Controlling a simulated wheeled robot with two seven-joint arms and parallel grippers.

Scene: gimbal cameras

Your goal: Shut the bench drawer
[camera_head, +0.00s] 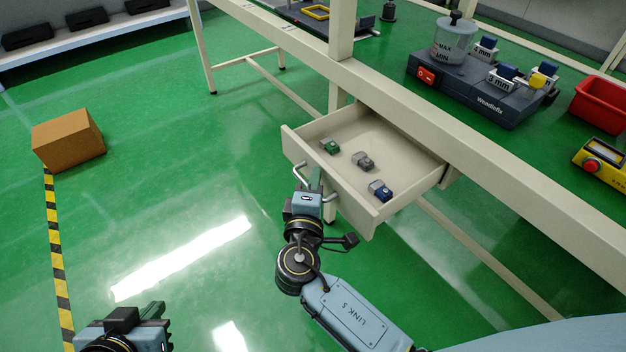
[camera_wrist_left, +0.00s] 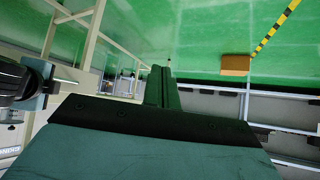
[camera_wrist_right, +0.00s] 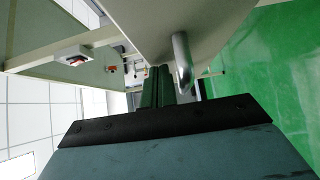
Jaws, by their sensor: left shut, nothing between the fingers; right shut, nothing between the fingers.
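The beige bench drawer (camera_head: 350,128) stands pulled out from under the bench, with several small parts inside. A metal bar handle (camera_head: 330,197) is on its front panel. My right gripper (camera_head: 305,184) is at the drawer front by the handle, its fingers shut and empty. In the right wrist view the shut fingers (camera_wrist_right: 157,86) point toward the drawer front (camera_wrist_right: 175,22), and the handle (camera_wrist_right: 182,65) is just right of them. Whether they touch the panel cannot be told. My left gripper (camera_head: 152,310) is low at the left, away from the drawer, shut and empty; its fingers show in the left wrist view (camera_wrist_left: 161,86).
The bench frame (camera_head: 400,95) carries a dark grey device (camera_head: 480,98), a red bin (camera_head: 601,104) and a yellow box with a red button (camera_head: 597,160). A cardboard box (camera_head: 68,140) lies on the green floor at left beside striped tape. The floor between is clear.

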